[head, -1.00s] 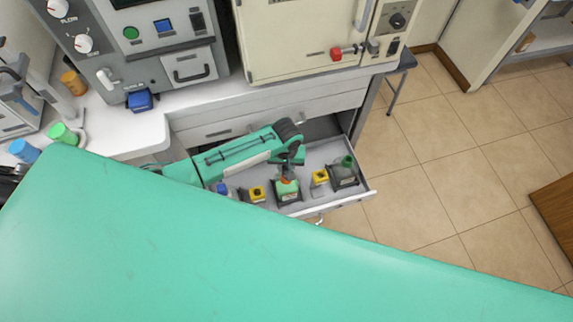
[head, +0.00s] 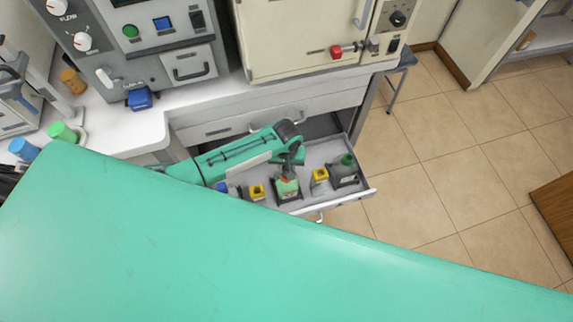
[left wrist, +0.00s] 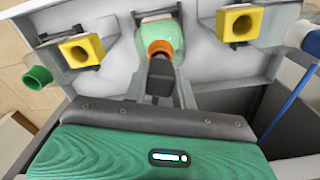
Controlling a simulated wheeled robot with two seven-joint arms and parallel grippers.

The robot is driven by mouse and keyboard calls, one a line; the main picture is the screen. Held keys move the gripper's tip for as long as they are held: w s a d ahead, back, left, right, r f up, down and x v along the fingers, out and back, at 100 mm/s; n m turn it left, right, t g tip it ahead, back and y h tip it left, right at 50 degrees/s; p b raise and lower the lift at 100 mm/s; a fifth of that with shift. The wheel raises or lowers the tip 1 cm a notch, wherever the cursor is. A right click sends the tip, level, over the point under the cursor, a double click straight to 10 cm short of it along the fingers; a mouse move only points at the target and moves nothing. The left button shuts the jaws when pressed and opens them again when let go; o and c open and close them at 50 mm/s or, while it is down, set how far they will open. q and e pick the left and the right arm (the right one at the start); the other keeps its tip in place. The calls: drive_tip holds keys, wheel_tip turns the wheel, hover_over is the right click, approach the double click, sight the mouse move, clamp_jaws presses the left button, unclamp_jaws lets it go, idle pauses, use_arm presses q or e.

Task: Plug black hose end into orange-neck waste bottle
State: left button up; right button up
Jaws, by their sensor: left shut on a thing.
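The waste bottle (head: 287,188) with an orange neck stands in the open drawer, among other bottles. In the left wrist view its pale green body (left wrist: 152,33) and orange neck (left wrist: 160,47) are at top centre. My left gripper (head: 289,168) is above this bottle, pointing down. In the left wrist view my left gripper (left wrist: 161,88) is shut on the black hose end (left wrist: 160,72). The tip of the hose end meets the orange neck; I cannot tell how deep it sits. My right gripper is not in view.
The open drawer (head: 368,193) also holds yellow-topped bottles (head: 257,192) and a green-necked bottle (head: 346,168) close on both sides. A blue tube (left wrist: 285,110) runs down at right in the left wrist view. A cream cabinet (head: 300,40) stands on the counter behind.

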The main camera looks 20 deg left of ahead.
use_arm(q)
drive_tip(key=shift+f, duration=0.2)
idle(0.4)
drive_tip(key=shift+f+b, duration=0.3)
drive_tip(key=shift+f, duration=0.45)
drive_tip(key=o, duration=1)
drive_tip(key=shift+r, duration=0.15)
wheel_tip(320, 180, up, 14)
drive_tip(key=shift+f, duration=0.2)
